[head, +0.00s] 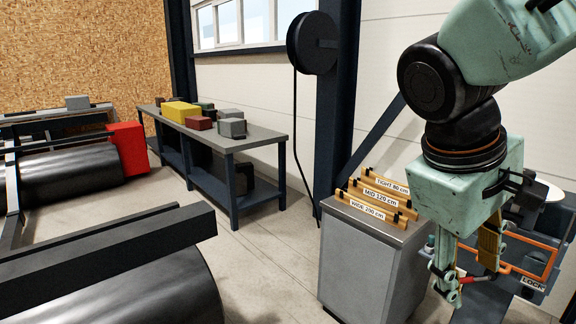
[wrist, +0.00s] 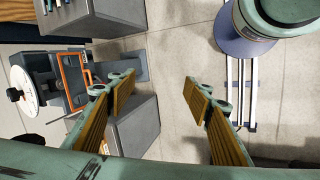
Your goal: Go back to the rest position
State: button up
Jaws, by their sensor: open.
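My gripper (head: 468,284) hangs pointing down at the right of the head view, in front of a machine with an orange frame. In the wrist view my gripper (wrist: 165,85) has its two fingers well apart, with wood-coloured pads and nothing between them. Bare floor shows in the gap between the fingers. My arm comes in from the upper right of the head view.
A grey cabinet (head: 362,265) carries several yellow bars labelled TIGHT, MID and WIDE. The orange-framed machine (head: 530,255) with a LOCK label stands behind my gripper. A bench (head: 260,140) with boxes stands further back. Black rollers (head: 120,290) lie at left. Floor between is clear.

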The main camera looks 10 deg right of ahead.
jog(key=s+a+f+m+t+y+b, duration=0.1)
jog(key=s+a+y, duration=0.1)
jog(key=a, duration=0.6)
jog(key=s+a+m+t+y+b, duration=0.1)
jog(key=s+a+t+y, duration=0.1)
jog(key=a, duration=0.6)
jog(key=shift+s+a+f+y, duration=0.15)
jog(key=shift+s+f+y, duration=0.25)
jog(key=shift+s, duration=0.4)
jog(key=shift+a, duration=0.1)
jog(key=shift+a, duration=0.2)
jog(key=shift+w, duration=0.1)
